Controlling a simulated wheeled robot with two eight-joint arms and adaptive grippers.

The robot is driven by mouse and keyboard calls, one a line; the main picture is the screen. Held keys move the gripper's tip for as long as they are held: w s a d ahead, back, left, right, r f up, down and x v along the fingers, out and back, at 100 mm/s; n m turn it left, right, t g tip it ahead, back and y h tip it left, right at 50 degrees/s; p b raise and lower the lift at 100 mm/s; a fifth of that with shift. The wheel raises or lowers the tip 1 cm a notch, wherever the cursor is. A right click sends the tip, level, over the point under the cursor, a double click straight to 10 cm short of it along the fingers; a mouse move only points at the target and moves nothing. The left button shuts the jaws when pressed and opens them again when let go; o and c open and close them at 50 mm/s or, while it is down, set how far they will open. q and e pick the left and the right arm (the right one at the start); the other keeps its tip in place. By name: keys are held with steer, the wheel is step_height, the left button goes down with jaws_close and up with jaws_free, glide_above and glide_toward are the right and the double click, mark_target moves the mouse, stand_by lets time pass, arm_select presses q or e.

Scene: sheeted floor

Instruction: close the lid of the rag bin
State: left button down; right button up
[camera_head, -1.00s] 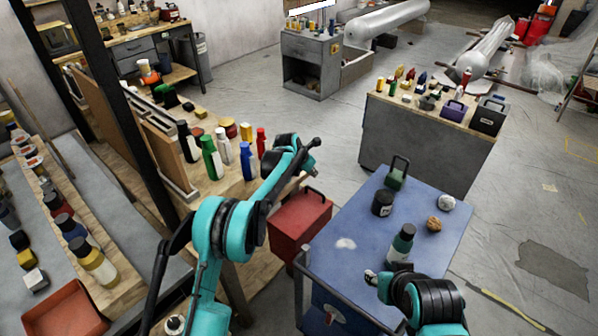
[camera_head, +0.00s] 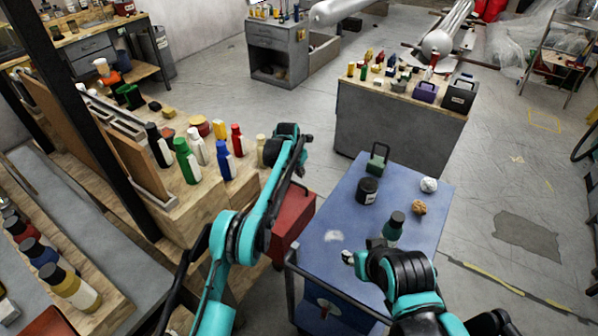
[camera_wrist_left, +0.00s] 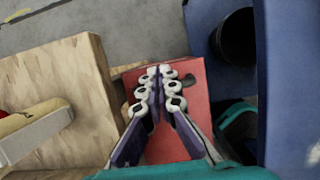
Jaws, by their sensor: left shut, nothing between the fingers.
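A red box (camera_head: 292,228), which I take for the rag bin, stands on the floor between the wooden bench and the blue cart. My left arm crosses in front of part of it, and I cannot tell how its lid stands. In the left wrist view its red surface (camera_wrist_left: 195,125) lies beyond the fingers, with a dark handle-like part on it. My left gripper (camera_head: 301,168) is shut and empty above the box; its fingertips meet in the wrist view (camera_wrist_left: 159,75). My right gripper (camera_head: 348,257) is over the cart's near left part, its fingers too small to read.
The blue cart (camera_head: 340,215) is close on the right of the box. It carries a dark jar (camera_head: 367,191), a green bottle (camera_head: 394,227) and several small items. The wooden bench (camera_head: 190,215) with several bottles is close on the left. Open floor lies beyond.

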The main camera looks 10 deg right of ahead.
arm_select(q)
steer(key=s+a+r+m+t, duration=0.1)
steer(key=s+a+r+m, duration=0.3)
steer(key=r, duration=0.7)
steer(key=s+a+r+m, duration=0.3)
steer(key=s+a+r, duration=0.3)
steer(key=r, duration=0.4)
steer(key=s+a+r+m+t+b, duration=0.1)
steer(key=s+a+r+m, duration=0.15)
steer(key=s, duration=0.25)
steer(key=s+a+r+m+b, duration=0.1)
steer(key=s+a+r+m, duration=0.1)
steer(key=s+a+m, duration=0.25)
steer(key=s+a+f+m, duration=0.3)
steer(key=s+m, duration=0.1)
steer(key=s, duration=0.5)
steer(key=s+a+f+m+t+y, duration=0.1)
steer(key=s+a+f+m, duration=0.2)
steer(key=s, duration=0.6)
steer(key=s+a+f+m+t+y+b, duration=0.1)
steer(key=s+a+f+m, duration=0.2)
steer(key=s+m, duration=0.4)
steer(key=shift+s+a+f, duration=0.2)
steer(key=shift+s+f, duration=0.2)
steer(key=shift+s, duration=0.75)
